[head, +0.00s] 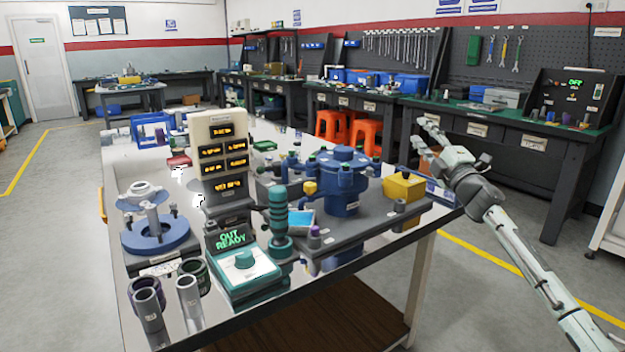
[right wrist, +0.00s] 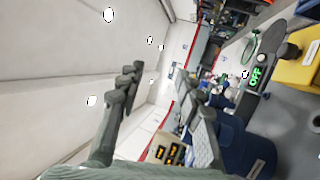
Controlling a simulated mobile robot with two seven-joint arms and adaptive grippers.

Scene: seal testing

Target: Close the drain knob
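The blue test vessel (head: 344,183) stands on a dark base plate on the bench, with several bolts around its lid. A yellow knob (head: 310,188) sits on its left side and a small purple-topped knob (head: 314,236) stands near the front of the plate. I cannot read which one is the drain knob. My right gripper (head: 420,140) is raised to the right of the vessel, away from it. In the right wrist view its fingers (right wrist: 155,85) are spread with nothing between them. My left gripper is not in view.
A yellow box (head: 403,187) sits at the bench's right edge, near my right arm. A teal pump (head: 279,228) and a console reading "OUT READY" (head: 238,255) stand in front of the vessel. Metal cylinders (head: 189,297) stand at front left. Orange stools (head: 365,133) are behind.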

